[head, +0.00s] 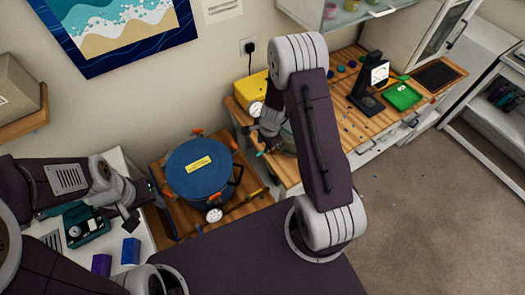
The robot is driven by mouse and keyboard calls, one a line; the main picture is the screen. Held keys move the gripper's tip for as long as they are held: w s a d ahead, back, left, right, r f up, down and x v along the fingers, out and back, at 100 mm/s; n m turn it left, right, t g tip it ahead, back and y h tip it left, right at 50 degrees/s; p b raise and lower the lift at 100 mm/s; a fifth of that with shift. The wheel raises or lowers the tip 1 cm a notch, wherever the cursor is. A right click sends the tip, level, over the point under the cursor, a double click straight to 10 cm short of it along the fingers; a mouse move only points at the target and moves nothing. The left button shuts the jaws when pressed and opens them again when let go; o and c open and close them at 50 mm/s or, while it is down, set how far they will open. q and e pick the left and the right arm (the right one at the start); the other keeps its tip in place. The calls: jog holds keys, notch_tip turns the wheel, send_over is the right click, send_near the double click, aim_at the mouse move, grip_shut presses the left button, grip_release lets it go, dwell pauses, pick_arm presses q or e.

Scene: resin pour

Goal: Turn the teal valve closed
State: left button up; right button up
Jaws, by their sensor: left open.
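A small teal handle (262,153), which looks like the valve, shows just below my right gripper, beside the wooden bench. It is too small to tell its turn angle. My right gripper (268,133) hangs over it, close to it; I cannot tell whether they touch. Its fingers are dark and blurred against the clutter, so their opening is unclear. My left gripper (131,220) is open and empty over the white table at left, away from the teal handle. A pot with a blue lid (199,168) and orange clamps stands between the two grippers.
A round gauge (214,215) sits in front of the pot. A teal machine (88,226) and a blue block (131,251) are on the left table. A yellow case (251,90) is behind my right gripper. A black stand (369,90) and green tray (402,96) are on the bench.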

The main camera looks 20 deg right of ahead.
aim_at(262, 152)
jog(key=f+b, duration=0.1)
jog(key=f, duration=0.1)
jog(key=w+f+b, duration=0.1)
jog(key=f, duration=0.2)
jog(key=shift+w+a+f, duration=0.1)
jog(key=shift+a+f, duration=0.05)
jog(key=shift+f, duration=0.2)
jog(key=shift+d+f+b, duration=0.3)
jog(key=shift+f+b, duration=0.05)
jog(key=shift+a, duration=0.15)
jog(key=shift+a+r, duration=0.1)
jog(key=shift+c, duration=0.8)
grip_shut()
pick_arm(q)
notch_tip(262, 152, down, 4)
jog(key=shift+r, duration=0.15)
pick_arm(e)
jog(key=shift+w, duration=0.1)
